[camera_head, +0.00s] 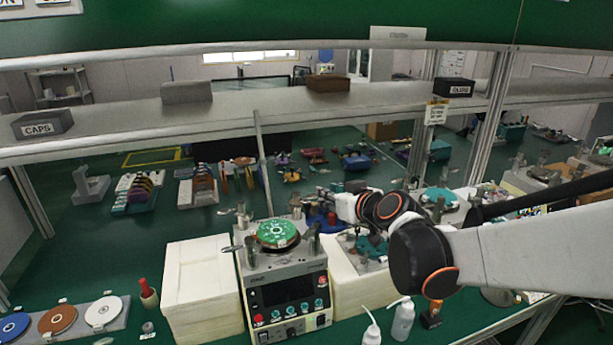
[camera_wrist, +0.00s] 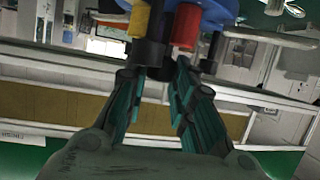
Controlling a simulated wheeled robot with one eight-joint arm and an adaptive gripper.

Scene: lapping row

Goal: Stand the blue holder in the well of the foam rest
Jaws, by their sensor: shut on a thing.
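The blue holder (camera_wrist: 212,14) is at the top edge of the wrist view, partly cut off, with a red cylinder (camera_wrist: 186,27) and a yellow one (camera_wrist: 139,20) beside it. My gripper (camera_wrist: 153,70) has its teal-padded fingers closed around a dark shaft that leads up to the holder. In the head view a blue and red shape (camera_head: 318,219) shows under my wrist, behind the machine; my fingers are too small to make out there.
A grey machine (camera_head: 287,290) with a green disc on top stands at the front, between cream blocks (camera_head: 200,285). White bottles (camera_head: 403,318) stand right of it. Coloured discs (camera_head: 57,319) lie at lower left. A long shelf (camera_head: 240,105) crosses above the bench.

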